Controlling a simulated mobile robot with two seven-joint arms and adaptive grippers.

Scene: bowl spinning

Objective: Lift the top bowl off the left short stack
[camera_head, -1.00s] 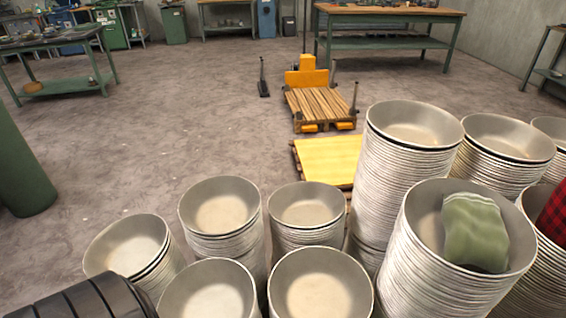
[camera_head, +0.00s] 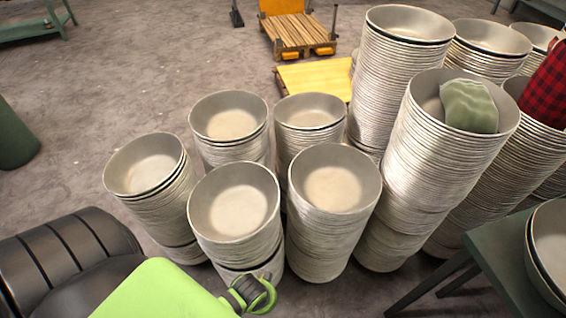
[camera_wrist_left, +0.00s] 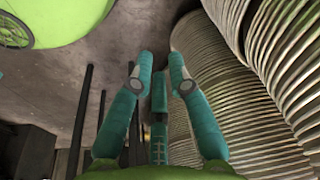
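Short stacks of pale metal bowls stand in the middle of the head view. The leftmost short stack (camera_head: 168,215) has its top bowl (camera_head: 140,168) facing up, empty, tilted with the stack. Another short stack (camera_head: 235,245) stands to its right and nearer, with an empty top bowl (camera_head: 235,205). My left gripper (camera_wrist_left: 160,65) shows in the left wrist view with its teal fingers apart and nothing between them. The ribbed sides of bowl stacks (camera_wrist_left: 240,100) rise close on its right; I cannot tell which stacks these are. Neither gripper shows in the head view.
More short stacks (camera_head: 229,118) (camera_head: 333,190) stand beside and behind. Taller stacks rise at right, one with a green cloth (camera_head: 468,106), one with a red checked cloth (camera_head: 546,88). A dark green table (camera_head: 495,265) bears a bowl (camera_head: 552,245).

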